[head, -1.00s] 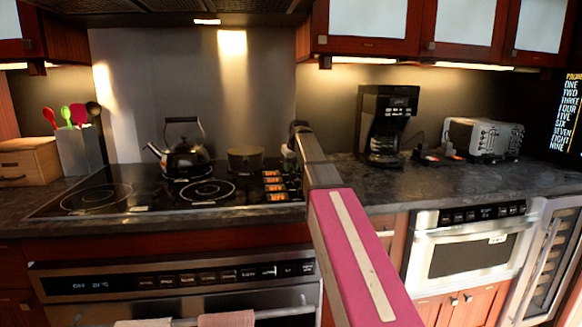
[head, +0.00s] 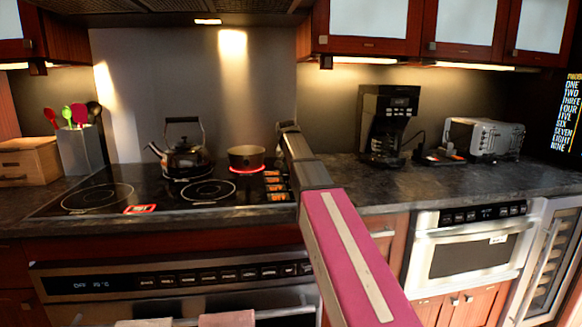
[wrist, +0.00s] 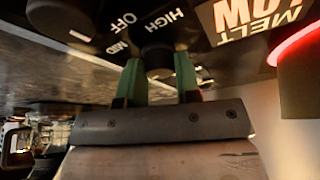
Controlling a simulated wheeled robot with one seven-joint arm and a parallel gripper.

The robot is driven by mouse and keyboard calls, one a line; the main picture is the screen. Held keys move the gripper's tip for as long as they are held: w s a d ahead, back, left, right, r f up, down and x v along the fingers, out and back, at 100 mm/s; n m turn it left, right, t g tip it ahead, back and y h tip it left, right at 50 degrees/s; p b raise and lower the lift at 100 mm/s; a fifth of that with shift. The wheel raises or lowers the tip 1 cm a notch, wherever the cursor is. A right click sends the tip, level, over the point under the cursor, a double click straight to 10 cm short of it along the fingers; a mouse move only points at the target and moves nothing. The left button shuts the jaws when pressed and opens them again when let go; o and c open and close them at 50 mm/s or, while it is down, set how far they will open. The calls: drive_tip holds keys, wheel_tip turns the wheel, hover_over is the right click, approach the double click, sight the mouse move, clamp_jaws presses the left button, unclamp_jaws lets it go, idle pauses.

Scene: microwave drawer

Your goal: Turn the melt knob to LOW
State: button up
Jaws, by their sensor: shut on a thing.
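My gripper (wrist: 158,78) shows in the wrist view as two green fingers pointing up, closed around the dark knob (wrist: 158,60) between them. Labels OFF, HIGH and MID stand around this knob and its neighbour. The MELT label (wrist: 268,28) is upside down at the upper right, beside a lit orange display (wrist: 240,14) that seems to read LOW upside down; its edge is cut off. In the head view my arm reaches to the right side of the black cooktop (head: 120,182) and hides the knobs.
A pot (head: 246,155) stands over a glowing red burner ring. A kettle (head: 184,155) stands to its left. A coffee maker (head: 388,120) and a toaster (head: 484,138) stand on the counter at right.

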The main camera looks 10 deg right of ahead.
idle(0.3)
drive_tip(key=o, duration=0.9)
drive_tip(key=shift+r, duration=0.1)
drive_tip(key=v, duration=1)
drive_tip(key=shift+a+r, duration=0.15)
drive_tip(key=shift+r, duration=0.2)
drive_tip(key=shift+s, duration=0.1)
